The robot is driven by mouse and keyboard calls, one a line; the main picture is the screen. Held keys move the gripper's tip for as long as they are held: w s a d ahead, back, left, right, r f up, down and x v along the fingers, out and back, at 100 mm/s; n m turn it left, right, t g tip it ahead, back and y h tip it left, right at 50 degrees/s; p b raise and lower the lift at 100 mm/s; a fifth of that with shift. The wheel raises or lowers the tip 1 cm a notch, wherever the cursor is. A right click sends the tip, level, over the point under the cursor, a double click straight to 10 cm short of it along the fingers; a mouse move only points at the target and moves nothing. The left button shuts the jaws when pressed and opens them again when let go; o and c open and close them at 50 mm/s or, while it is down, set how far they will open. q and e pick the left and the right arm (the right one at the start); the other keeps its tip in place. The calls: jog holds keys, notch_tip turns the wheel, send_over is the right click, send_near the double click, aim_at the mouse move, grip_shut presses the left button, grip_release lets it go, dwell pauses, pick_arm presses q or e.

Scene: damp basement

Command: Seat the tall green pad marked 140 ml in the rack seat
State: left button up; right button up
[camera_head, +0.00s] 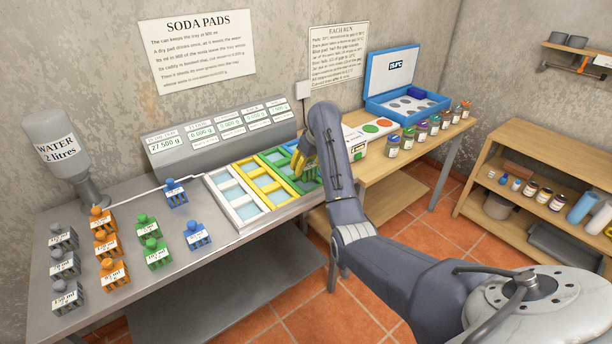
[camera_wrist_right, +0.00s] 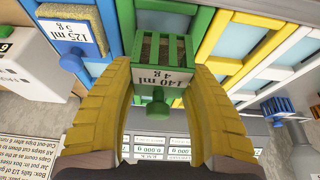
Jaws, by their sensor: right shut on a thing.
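The tall green pad (camera_wrist_right: 160,78), a slatted green holder with a round knob and a label reading 140 ml, 4 g, is between the yellow fingers of my right gripper (camera_wrist_right: 161,105), which is shut on it. In the head view the right gripper (camera_head: 304,163) is at the far right part of the rack, and the pad is mostly hidden. The rack (camera_head: 238,210) has white, yellow, green and blue columns of seats with pale blue windows. The pad is over the green column (camera_wrist_right: 196,45); I cannot tell whether it touches the seat. My left gripper is out of view.
A 125 ml pad (camera_wrist_right: 78,32) sits close beside in the blue column. Grey, orange, green (camera_head: 147,227) and blue (camera_head: 197,236) pads stand on the left bench. A row of displays (camera_head: 225,135) runs behind the rack. Jars (camera_head: 392,146) stand to the right.

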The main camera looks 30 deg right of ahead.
aim_at(306, 175)
jog(key=shift+f, duration=2.15)
jog(key=shift+f, duration=0.1)
jog(key=o, duration=1)
jog(key=shift+o, duration=0.2)
